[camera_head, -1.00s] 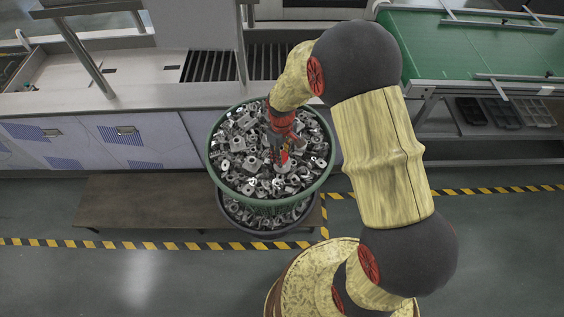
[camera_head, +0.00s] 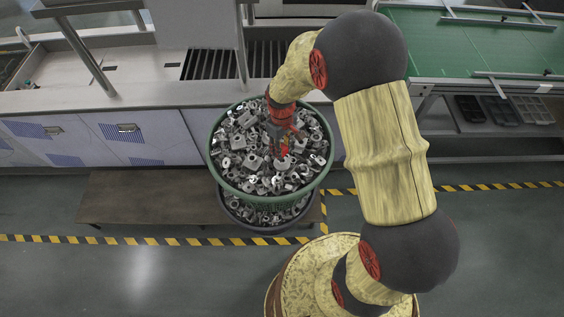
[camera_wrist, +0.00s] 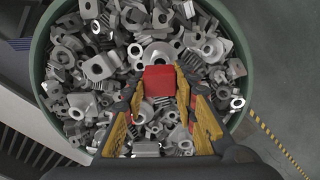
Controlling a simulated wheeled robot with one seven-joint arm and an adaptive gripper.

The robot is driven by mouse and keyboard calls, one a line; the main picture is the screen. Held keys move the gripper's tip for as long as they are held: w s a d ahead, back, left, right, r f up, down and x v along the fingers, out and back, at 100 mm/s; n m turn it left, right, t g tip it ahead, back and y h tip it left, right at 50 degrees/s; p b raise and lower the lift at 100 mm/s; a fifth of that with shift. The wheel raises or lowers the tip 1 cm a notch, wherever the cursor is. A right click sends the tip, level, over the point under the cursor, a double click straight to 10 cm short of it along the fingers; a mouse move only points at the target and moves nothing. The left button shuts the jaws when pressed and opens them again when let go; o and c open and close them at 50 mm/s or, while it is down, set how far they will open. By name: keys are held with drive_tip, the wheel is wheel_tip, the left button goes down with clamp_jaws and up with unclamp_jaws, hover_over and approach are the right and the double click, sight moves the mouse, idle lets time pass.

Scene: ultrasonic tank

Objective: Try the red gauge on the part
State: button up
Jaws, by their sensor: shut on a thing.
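The red gauge (camera_wrist: 160,80) is a small red block in the wrist view. My gripper (camera_wrist: 159,102) is shut on it, with a yellow-lined finger on each side. In the head view my gripper (camera_head: 283,147) points down over the heap of grey metal parts (camera_head: 240,160) in the green tub. A ring-shaped part (camera_wrist: 158,53) lies just beyond the gauge in the wrist view. I cannot tell whether the gauge touches it. Which part the task means is not clear. The gauge's lower end is hidden.
The green tub's rim (camera_head: 216,177) surrounds the heap, with a darker tub (camera_head: 240,221) of parts below it. A grey counter with a sink (camera_head: 120,75) is behind, and a green-topped table (camera_head: 450,45) is at right. The floor in front is open.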

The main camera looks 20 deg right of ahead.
drive_tip(key=shift+r+p, duration=1.25)
drive_tip(key=shift+r, duration=0.8)
drive_tip(key=shift+s+f, duration=0.1)
